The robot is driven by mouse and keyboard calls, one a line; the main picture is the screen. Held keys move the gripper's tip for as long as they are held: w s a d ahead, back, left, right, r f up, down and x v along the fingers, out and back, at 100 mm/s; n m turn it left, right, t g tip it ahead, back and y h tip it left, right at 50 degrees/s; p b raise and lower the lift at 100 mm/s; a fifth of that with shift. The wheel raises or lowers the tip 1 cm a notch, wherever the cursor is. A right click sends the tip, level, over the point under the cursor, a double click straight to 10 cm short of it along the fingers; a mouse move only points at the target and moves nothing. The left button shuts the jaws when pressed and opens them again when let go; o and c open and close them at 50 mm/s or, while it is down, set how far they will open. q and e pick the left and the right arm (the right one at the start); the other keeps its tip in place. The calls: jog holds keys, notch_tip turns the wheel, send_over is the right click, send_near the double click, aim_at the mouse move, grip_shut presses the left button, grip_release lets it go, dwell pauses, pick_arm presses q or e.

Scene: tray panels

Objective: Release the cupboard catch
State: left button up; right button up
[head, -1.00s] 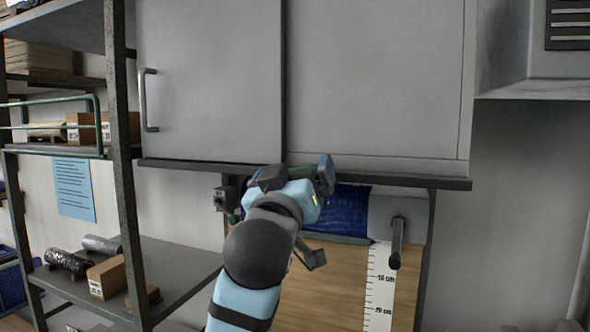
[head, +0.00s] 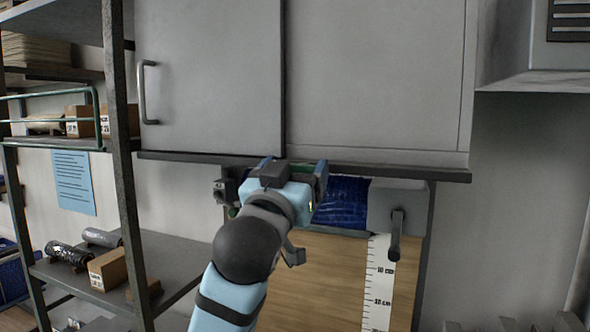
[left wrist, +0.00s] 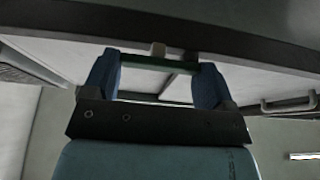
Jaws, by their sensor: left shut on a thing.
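The grey cupboard (head: 375,75) hangs on the wall, with a door (head: 212,75) at its left that has a bar handle (head: 147,92). My left gripper (head: 294,168) is at the cupboard's dark lower edge, near the door's right edge. In the left wrist view, its two blue fingers (left wrist: 158,70) stand at the two ends of a green bar (left wrist: 150,63), which I take to be the catch. The gripper is shut on it. In the head view my gripper hides most of the catch. My right gripper is not in view.
A metal shelf rack (head: 124,170) with boxes stands close at the left. Below the cupboard are a blue item (head: 343,203), a grey block with a lever (head: 396,235), a wooden board (head: 335,270) and a white ruler strip (head: 378,290).

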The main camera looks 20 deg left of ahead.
pick_arm(q)
jog(key=o, duration=0.8)
jog(key=shift+o, duration=0.2)
jog(key=shift+s, duration=0.1)
jog(key=b+v, duration=1.3)
jog(key=b, duration=0.3)
jog(key=shift+s+f, duration=0.15)
jog(key=shift+s, duration=0.15)
